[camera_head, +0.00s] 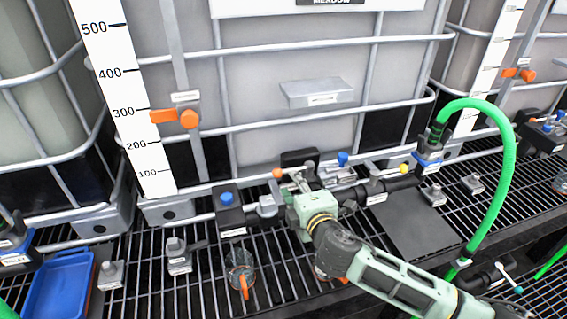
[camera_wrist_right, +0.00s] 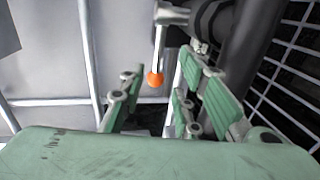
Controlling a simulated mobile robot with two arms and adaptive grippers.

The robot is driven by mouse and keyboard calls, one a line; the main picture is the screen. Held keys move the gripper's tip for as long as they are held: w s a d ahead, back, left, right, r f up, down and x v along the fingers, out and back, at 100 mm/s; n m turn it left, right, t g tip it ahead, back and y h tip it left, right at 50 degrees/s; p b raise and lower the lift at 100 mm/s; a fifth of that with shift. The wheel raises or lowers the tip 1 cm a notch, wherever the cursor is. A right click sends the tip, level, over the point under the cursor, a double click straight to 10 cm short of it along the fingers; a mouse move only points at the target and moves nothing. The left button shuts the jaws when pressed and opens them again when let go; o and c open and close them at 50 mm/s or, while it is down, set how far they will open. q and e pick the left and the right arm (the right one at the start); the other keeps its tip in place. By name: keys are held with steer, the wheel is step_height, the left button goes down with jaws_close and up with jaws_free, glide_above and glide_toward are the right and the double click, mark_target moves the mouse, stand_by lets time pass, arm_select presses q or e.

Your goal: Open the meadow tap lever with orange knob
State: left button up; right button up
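The tap lever with the orange knob (camera_head: 277,173) is on the pipework below the tote labelled MEADOW (camera_head: 285,90). In the right wrist view its pale rod points down the picture and ends in the orange knob (camera_wrist_right: 155,79). My right gripper (camera_head: 306,180) is at the pipework, just right of the knob in the head view, and hides part of the valve. In the wrist view its green fingers are apart, with the knob showing in the gap between them. I cannot tell whether a finger touches it. My left gripper is not in view.
Blue-knobbed (camera_head: 343,158) and yellow-knobbed (camera_head: 404,168) levers sit close on the right. A blue-capped black block (camera_head: 228,210) is on the left. A green hose (camera_head: 512,150) arches at the right. A clear cup (camera_head: 240,268) stands on the grating. Tote cage bars are behind.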

mark_target(288, 170)
steer(key=shift+r+x, duration=0.1)
steer(key=shift+x, duration=1.75)
steer(key=shift+r+x, duration=0.15)
steer(key=shift+x, duration=1.7)
steer(key=shift+c, duration=0.3)
steer(key=shift+w, duration=0.1)
jaws_close()
steer(key=shift+w, duration=0.1)
